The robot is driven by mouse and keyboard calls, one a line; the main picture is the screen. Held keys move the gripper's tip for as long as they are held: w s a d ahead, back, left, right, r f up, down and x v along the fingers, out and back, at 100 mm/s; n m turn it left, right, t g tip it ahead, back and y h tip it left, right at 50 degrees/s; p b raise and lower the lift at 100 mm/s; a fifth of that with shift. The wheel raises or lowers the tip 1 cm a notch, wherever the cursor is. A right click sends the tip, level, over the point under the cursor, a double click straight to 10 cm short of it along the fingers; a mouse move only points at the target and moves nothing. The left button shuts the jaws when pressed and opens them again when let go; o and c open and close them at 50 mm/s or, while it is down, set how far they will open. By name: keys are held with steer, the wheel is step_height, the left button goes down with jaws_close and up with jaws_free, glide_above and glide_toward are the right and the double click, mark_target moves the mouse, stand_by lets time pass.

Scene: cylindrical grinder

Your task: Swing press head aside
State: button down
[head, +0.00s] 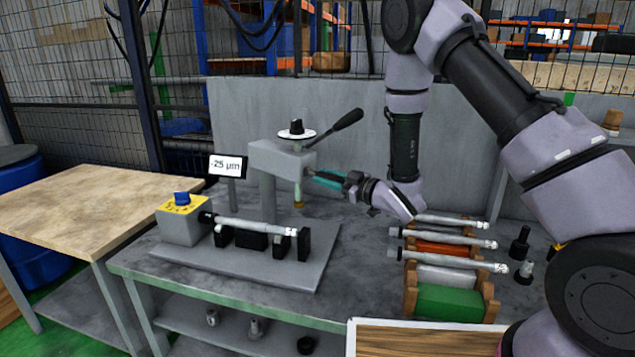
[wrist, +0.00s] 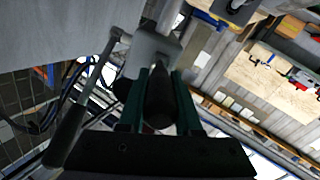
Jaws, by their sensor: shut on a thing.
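The grey press head (head: 280,157) stands on a post at the back of the bench, over the fixture plate. A white dial with a black knob (head: 296,127) is on top, and a black-gripped lever (head: 340,124) slants up to the right. A thin plunger (head: 298,193) hangs below. My gripper (head: 318,177) is at the head's right side. In the wrist view its green fingers (wrist: 158,95) are shut on a dark tapered handle (wrist: 159,100), which points from the grey head (wrist: 150,52). The handle is mostly hidden in the head view.
A steel shaft (head: 255,227) lies on black supports beside a yellow-topped box with a blue knob (head: 181,204). A sign (head: 229,166) reads -25 µm. A rack (head: 450,302) holds several shafts at right. A grey panel (head: 350,130) stands behind the bench.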

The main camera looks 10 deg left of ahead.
steer(key=shift+w+d+n+g+y, duration=0.25)
steer(key=shift+w+d+n+g, duration=0.15)
steer(key=shift+w, duration=0.3)
steer(key=shift+w+d+n+g+y, duration=0.25)
steer(key=shift+w+d+g, duration=0.1)
steer(key=shift+w+g, duration=0.3)
steer(key=shift+w+d+n+g+y, duration=0.2)
steer(key=shift+w+d+n+g, duration=0.2)
steer(key=shift+w, duration=0.35)
steer(key=c, duration=0.6)
jaws_free()
steer(key=v, duration=1)
steer(key=shift+d, duration=0.35)
steer(key=shift+s, duration=0.1)
